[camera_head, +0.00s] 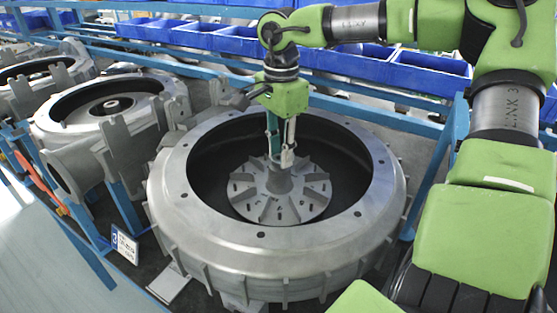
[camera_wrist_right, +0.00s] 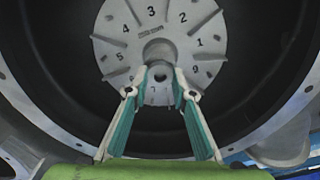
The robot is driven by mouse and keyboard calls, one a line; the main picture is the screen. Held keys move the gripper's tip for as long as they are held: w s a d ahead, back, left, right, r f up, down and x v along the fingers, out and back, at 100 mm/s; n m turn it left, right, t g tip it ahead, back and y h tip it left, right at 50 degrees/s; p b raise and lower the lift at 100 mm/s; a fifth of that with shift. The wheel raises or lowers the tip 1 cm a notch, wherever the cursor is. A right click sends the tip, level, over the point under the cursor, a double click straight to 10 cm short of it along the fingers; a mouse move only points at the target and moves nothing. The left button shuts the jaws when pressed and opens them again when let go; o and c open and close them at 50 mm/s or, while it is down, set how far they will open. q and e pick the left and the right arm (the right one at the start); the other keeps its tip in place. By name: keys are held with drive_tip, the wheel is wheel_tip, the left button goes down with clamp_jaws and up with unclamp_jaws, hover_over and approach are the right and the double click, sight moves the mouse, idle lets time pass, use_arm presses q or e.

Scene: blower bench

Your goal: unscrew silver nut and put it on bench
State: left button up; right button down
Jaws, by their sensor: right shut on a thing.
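A silver blower wheel (camera_head: 300,205) with numbered vanes sits inside the large round grey housing (camera_head: 180,215); it also shows in the right wrist view (camera_wrist_right: 190,48). My right gripper (camera_head: 279,163) points down over the wheel's central hub, its two fingers on either side of the hub top. In the right wrist view the fingertips (camera_wrist_right: 161,92) close in on the silver nut (camera_wrist_right: 160,74), a small round part with a dark hole at the hub. The fingers largely hide the nut in the head view. My left gripper is not in view.
More grey housings (camera_head: 75,110) stand at the left. Blue bins (camera_head: 215,40) line the rack behind. The pale bench surface (camera_head: 60,265) at the lower left looks clear. A small label card (camera_head: 124,245) stands beside the housing. The housing's raised rim surrounds the gripper.

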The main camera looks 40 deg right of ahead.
drive_tip(key=c, duration=2)
unclamp_jaws()
drive_tip(key=shift+s+d+f, duration=0.15)
drive_tip(key=shift+d, duration=0.15)
